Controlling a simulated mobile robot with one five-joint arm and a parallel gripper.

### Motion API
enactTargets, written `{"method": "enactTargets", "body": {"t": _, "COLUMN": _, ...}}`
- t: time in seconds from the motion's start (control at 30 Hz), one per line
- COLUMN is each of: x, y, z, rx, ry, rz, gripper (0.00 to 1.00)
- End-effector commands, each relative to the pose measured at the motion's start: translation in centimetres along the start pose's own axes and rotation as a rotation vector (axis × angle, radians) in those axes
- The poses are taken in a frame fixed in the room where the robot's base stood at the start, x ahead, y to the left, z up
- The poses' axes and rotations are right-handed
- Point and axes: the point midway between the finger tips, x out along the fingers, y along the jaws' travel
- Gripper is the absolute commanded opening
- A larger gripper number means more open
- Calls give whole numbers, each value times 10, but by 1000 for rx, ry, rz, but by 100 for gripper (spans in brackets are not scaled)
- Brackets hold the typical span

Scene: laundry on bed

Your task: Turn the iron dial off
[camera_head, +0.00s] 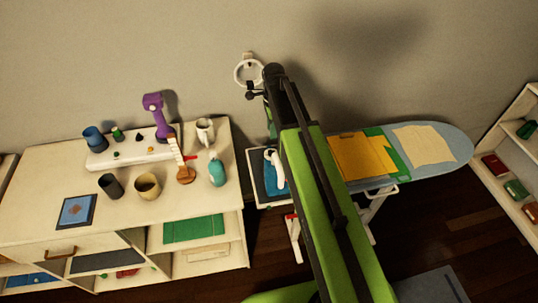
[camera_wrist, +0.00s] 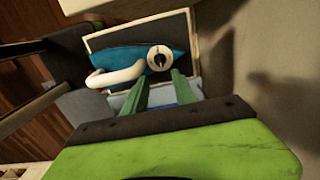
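The iron (camera_wrist: 120,52) fills the upper middle of the wrist view, with a blue body and a white curved handle. Its round pale dial (camera_wrist: 158,58) has a dark mark in the centre. My gripper (camera_wrist: 160,77) shows two green fingers, apart, with nothing held between them. The fingertips are just below the dial in the picture; I cannot tell whether they touch it. My fingers cannot be made out there.
A white cabinet (camera_head: 30,222) at left carries a purple object (camera_head: 154,108), mugs, a teal bottle (camera_head: 217,172) and other items. Folded yellow cloth (camera_head: 362,156) and a cream cloth (camera_head: 424,143) lie on the board. A shelf (camera_head: 520,110) stands at right. The wall is close behind.

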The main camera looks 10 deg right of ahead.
Motion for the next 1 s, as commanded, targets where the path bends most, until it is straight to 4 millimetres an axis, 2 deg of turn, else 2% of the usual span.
{"method": "enactTargets", "body": {"t": 0.03, "x": 23, "y": 0, "z": 0, "rx": 0, "ry": 0, "rz": 0, "gripper": 33}}
{"method": "enactTargets", "body": {"t": 0.3, "x": 78, "y": 0, "z": 0, "rx": 1, "ry": 0, "rz": 0, "gripper": 33}}
{"method": "enactTargets", "body": {"t": 0.43, "x": 100, "y": 0, "z": -1, "rx": 1, "ry": 0, "rz": 0, "gripper": 33}}
{"method": "enactTargets", "body": {"t": 0.57, "x": 109, "y": 0, "z": -1, "rx": 1, "ry": 0, "rz": 0, "gripper": 33}}
{"method": "enactTargets", "body": {"t": 0.83, "x": 106, "y": 0, "z": -1, "rx": 2, "ry": 0, "rz": 0, "gripper": 31}}
{"method": "enactTargets", "body": {"t": 1.0, "x": 106, "y": 0, "z": -1, "rx": 2, "ry": 0, "rz": 0, "gripper": 9}}
